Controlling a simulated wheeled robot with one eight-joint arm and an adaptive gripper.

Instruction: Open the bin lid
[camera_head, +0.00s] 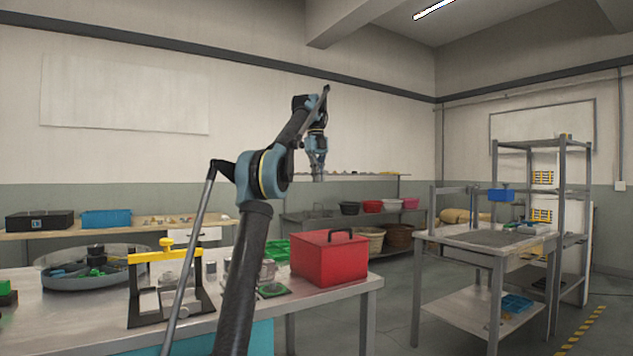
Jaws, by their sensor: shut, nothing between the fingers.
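A red box-shaped bin (325,267) with a black handle (339,234) on its top stands at the right end of the near metal table. Its red lid (318,241) looks closed. My gripper (318,179) is high above the bin and a little left of the handle. It points down, apart from the bin, with its fingers shut and nothing held. The bin is fully in view apart from its far sides.
The metal table (230,322) also holds a round grey tray (75,283), a yellow-and-black fixture (165,256) and green trays (273,250) left of the bin. A second workbench (452,237) stands to the right across a gap of floor. The air around my gripper is clear.

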